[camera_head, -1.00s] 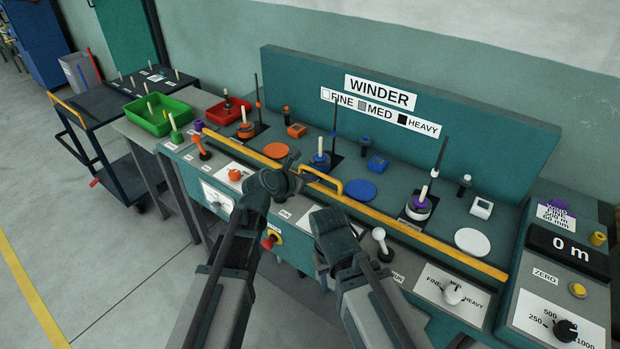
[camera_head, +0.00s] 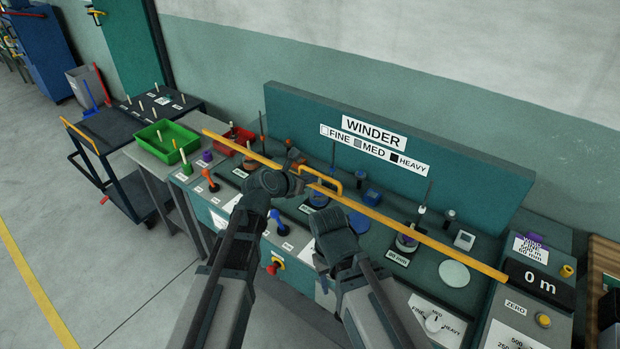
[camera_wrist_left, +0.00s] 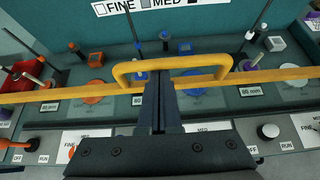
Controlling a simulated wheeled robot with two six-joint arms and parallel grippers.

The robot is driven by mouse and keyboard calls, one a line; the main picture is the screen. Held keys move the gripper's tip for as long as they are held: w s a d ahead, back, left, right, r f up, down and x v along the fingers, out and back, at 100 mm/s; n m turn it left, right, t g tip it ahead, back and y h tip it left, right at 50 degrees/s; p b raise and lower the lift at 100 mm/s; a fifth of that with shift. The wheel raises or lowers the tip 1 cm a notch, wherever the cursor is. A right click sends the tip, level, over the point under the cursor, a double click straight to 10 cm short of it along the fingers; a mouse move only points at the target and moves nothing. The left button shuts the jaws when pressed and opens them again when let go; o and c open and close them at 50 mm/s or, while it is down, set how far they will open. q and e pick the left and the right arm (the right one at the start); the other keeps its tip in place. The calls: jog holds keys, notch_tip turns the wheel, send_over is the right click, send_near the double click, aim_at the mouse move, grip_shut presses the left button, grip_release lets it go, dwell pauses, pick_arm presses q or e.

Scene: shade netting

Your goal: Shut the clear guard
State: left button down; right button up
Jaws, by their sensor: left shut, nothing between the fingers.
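The clear guard shows mainly by its long yellow edge bar (camera_head: 410,228) and yellow loop handle (camera_head: 322,178); its clear sheet is hard to make out. The bar runs slantwise above the winder deck and its spindles, apart from the deck's front edge. My left gripper (camera_head: 297,180) is shut and empty at the left end of the handle in the head view. In the left wrist view its fingertips (camera_wrist_left: 160,76) overlap the bar, inside the handle's loop; whether they touch it I cannot tell. My right gripper (camera_head: 330,222) is low in front of the deck, its fingers not discernible.
The winder's teal back panel (camera_head: 460,160) stands behind the deck. Spindles, discs and knobs crowd the deck under the bar. A green bin (camera_head: 166,142) is at the left, beside a dark trolley (camera_head: 110,130). A length counter (camera_head: 535,282) stands at the right.

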pick_arm(q)
jog(key=shift+w+r, duration=0.1)
jog(key=p+v, duration=0.5)
jog(key=v, duration=0.5)
dwell(0.3)
jog(key=s+a+f+m+g+y, duration=0.45)
jog(key=s+a+m, duration=0.2)
jog(key=m, duration=0.75)
jog(key=s+a+f+m+g+y, duration=0.35)
jog(key=s+a+f+m, duration=0.35)
jog(key=m, duration=0.8)
jog(key=s+d+m+g, duration=0.1)
jog(key=s+d, duration=0.2)
jog(key=d, duration=0.3)
jog(key=s+d+m+g, duration=0.1)
jog(key=s+d+m, duration=0.1)
jog(key=s+d, duration=0.2)
jog(key=shift+s+d+r+m, duration=0.15)
jog(key=shift+d+r+m, duration=0.15)
jog(key=shift+d, duration=0.85)
